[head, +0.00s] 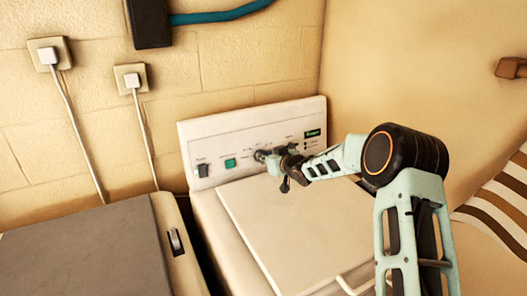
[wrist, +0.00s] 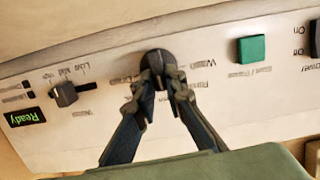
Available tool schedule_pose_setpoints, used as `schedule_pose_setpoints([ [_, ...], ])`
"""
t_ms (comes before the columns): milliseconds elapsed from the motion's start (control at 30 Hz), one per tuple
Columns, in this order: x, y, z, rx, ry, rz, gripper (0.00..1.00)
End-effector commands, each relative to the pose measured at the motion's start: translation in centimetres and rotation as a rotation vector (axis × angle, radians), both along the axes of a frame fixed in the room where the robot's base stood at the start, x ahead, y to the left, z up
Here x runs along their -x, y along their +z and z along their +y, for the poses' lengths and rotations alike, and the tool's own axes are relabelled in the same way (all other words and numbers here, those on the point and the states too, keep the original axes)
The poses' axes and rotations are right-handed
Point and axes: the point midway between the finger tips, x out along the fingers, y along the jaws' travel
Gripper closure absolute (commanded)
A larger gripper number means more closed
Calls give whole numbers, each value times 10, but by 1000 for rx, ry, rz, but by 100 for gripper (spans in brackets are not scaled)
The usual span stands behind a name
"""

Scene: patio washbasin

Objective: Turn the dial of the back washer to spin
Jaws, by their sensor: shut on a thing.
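The back washer (head: 290,215) is white, with an upright control panel (head: 219,136) along its rear. Its dark dial (wrist: 157,57) is at the middle of the panel in the wrist view, which shows the panel upside down. My gripper (wrist: 160,82) has one finger on each side of the dial and is shut on it. In the head view my gripper (head: 264,157) reaches the panel from the right and mostly covers the dial. "Wash" and what looks like "Rinse" are printed beside the dial. I cannot read the dial's pointer or find "Spin".
A green button (wrist: 252,49) and a black power switch (wrist: 315,38) are on the same panel. A smaller dark knob (wrist: 64,93) sits near a green "Ready" display (wrist: 24,118). Another appliance with a grey lid (head: 85,250) stands at left. Striped cloth (head: 502,205) lies at right.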

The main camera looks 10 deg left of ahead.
Motion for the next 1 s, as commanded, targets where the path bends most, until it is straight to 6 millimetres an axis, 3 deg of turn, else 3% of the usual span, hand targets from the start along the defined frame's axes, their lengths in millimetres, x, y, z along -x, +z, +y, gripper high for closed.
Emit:
schedule_pose_setpoints([
  [600, -1, 0, -1, -38, -8, 24, 100],
  [633, -1, 0, -1, -38, -8, 24, 86],
  [767, 0, 0, -1, -36, -8, 25, 72],
  [1000, 0, 0, -1, -36, -8, 25, 72],
])
